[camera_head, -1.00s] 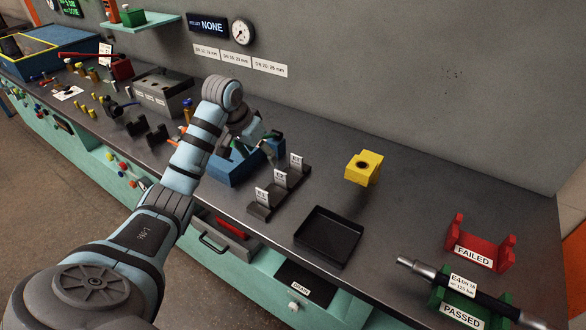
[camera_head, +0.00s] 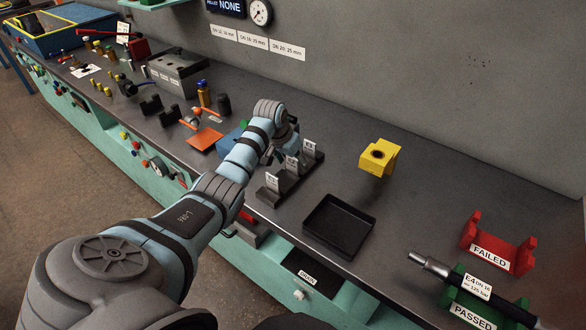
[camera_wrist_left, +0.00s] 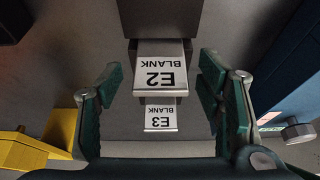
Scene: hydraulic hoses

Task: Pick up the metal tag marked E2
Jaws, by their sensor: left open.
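The E2 tag (camera_wrist_left: 160,72) is a pale plate marked E2 BLANK, seen upside down in the left wrist view. A similar E3 tag (camera_wrist_left: 160,118) shows below it there. My left gripper (camera_wrist_left: 160,84) is open, with its green-padded fingers on either side of the E2 tag and visible gaps to both. The tag lettering is too small to read there. My right gripper is not in view.
A blue box (camera_wrist_left: 291,75) stands close on the right in the left wrist view. A yellow block (camera_head: 379,157) and an empty black tray (camera_head: 340,227) lie right of the rack. Further right are a red FAILED cradle (camera_head: 498,243) and a green PASSED cradle (camera_head: 470,305) bearing a hose.

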